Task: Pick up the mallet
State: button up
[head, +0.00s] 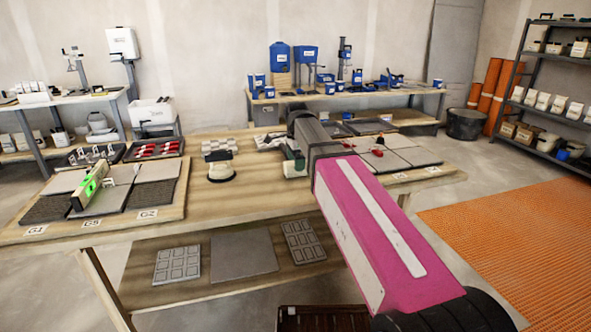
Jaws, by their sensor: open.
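I cannot clearly pick out a mallet in the head view. A squat pale thing with a dark band (221,170) stands on the wooden workbench (235,200), left of my gripper; I cannot tell if it is the mallet. A small dark-and-white thing (268,141) lies just behind my gripper, partly hidden. My pink and grey arm reaches from the lower right over the bench. My gripper (285,167) is open above the middle of the bench, its fingers mostly hidden by the wrist. Nothing is visibly held.
More tiles (410,149) lie right of my arm. A shelf below holds patterned tiles (177,265). Orange matting (510,235) covers the right floor.

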jog(key=c, duration=1.4)
